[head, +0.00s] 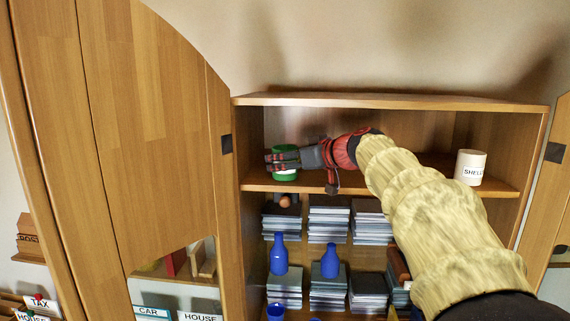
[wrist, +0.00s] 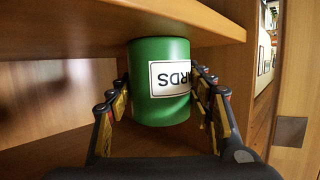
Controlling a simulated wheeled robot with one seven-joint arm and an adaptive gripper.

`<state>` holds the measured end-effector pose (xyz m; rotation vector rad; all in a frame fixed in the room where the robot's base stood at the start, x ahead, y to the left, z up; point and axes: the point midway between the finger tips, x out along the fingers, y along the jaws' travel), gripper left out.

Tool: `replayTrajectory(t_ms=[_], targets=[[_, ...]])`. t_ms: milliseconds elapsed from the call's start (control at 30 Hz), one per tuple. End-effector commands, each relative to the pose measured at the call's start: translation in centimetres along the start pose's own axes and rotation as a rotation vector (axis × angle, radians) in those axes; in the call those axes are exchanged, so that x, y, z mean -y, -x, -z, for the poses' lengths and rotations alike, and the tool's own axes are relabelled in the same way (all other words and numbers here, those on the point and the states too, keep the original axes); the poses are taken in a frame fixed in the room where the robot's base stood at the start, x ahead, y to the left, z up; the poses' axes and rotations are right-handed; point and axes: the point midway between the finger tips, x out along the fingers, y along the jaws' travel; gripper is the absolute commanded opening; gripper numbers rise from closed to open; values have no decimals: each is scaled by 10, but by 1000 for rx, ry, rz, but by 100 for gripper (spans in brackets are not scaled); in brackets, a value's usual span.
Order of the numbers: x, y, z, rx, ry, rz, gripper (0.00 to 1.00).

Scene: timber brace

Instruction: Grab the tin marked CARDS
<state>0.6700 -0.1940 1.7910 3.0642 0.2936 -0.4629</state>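The green tin (wrist: 160,107) stands on the upper cabinet shelf, and the wrist view shows it upside down. Its white label (wrist: 170,77) reads "ARDS", with the first letter hidden or cut off by the curve. In the head view the green tin (head: 285,175) is at the left end of the shelf, partly covered by my gripper (head: 284,160). In the wrist view my gripper (wrist: 160,92) has its fingers spread on both sides of the tin, very close to its sides. I see no clear grip on it.
A white tin (head: 470,167), its label starting "SHEL", stands at the right end of the same shelf. The cabinet side wall (head: 252,140) is close left of the green tin. Blue bottles (head: 279,255) and stacks (head: 329,225) fill the shelves below.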

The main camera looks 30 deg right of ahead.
Motion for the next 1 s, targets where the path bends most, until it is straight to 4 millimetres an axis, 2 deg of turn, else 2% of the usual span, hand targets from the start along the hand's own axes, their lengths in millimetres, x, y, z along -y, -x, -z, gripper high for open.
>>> replayTrajectory(t_ms=[433,767,1000], targets=[[0,0,0,0,0,0,24],[1,0,2,0,1,0,23],[9,2,18,-2,3,1,23]])
